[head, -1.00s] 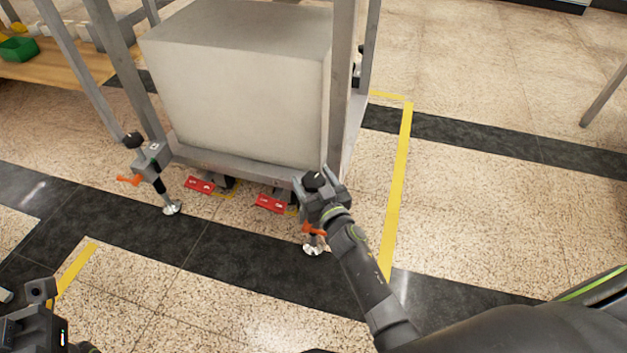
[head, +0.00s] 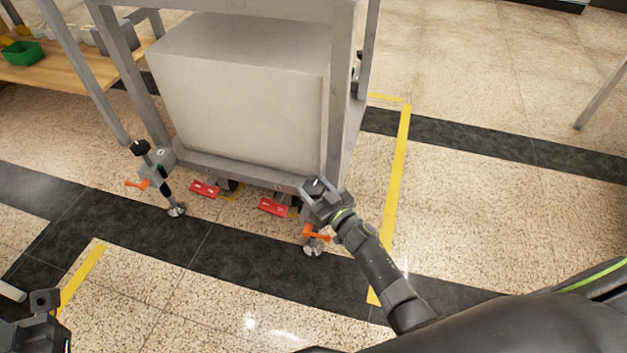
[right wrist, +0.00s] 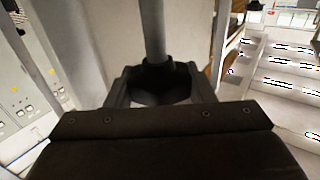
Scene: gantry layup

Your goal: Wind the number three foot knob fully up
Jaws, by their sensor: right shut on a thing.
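My right gripper (head: 318,194) is at the near right foot of the grey frame, shut on that foot's black knob (head: 315,184). In the right wrist view the black knob (right wrist: 162,82) sits between the fingers below a grey rod. An orange lever (head: 315,232) and a round metal foot pad (head: 313,250) show below the gripper. The near left foot has its own black knob (head: 140,147), orange lever (head: 137,184) and pad (head: 176,210), untouched. I cannot read which foot is number three. Part of my left arm shows at the lower left; its fingers cannot be made out.
The grey metal frame (head: 333,120) stands around a large pale block (head: 240,95). Two red pedals (head: 204,189) (head: 272,207) sit under its near edge. A wooden bench (head: 85,82) with a green bin (head: 22,53) is at upper left. Yellow floor lines flank open floor.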

